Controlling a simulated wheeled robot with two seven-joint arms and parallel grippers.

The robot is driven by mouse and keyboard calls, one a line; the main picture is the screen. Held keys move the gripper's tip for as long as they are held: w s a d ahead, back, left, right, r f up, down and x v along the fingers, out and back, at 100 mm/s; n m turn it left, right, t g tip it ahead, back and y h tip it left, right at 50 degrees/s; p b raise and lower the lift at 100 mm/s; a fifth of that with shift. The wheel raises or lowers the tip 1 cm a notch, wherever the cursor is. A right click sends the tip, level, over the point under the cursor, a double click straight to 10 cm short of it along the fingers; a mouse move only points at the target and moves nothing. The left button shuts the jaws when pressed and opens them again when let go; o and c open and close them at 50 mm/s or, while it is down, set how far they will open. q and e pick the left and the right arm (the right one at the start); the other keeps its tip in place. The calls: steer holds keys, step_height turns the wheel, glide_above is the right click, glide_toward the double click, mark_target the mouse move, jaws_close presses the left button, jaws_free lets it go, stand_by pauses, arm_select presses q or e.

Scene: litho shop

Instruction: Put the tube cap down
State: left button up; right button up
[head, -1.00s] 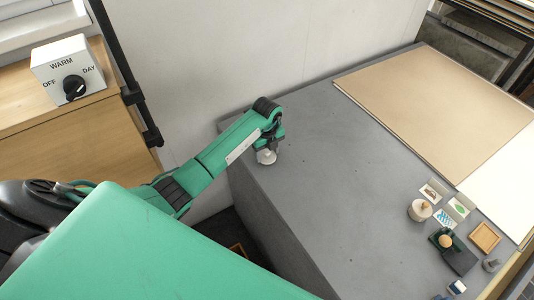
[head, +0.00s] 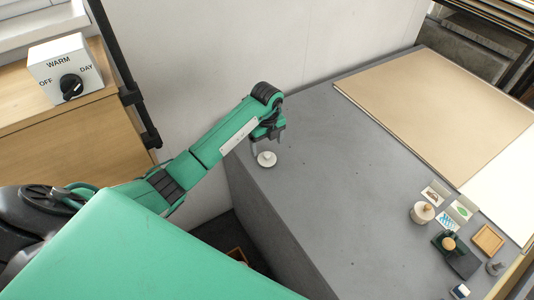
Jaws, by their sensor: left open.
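The tube cap (head: 266,159) is a small white round piece with a knob on top. It lies on the grey table top (head: 330,190), close to the table's left edge. My left gripper (head: 268,143) is open just above the cap, its fingers pointing down. The cap looks free of the fingers. My right gripper does not show in the head view.
A white box with a black dial (head: 70,86) stands on a wooden cabinet at left. A large tan board (head: 440,110) lies at the back right. Small items, including a round pot (head: 421,213) and a wooden tray (head: 487,240), sit front right. The table's middle is clear.

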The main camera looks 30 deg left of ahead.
mark_target(267, 154)
arm_select(q)
step_height(267, 154, up, 6)
steer(key=b, duration=0.1)
steer(key=shift+r, duration=0.2)
stand_by(0.4)
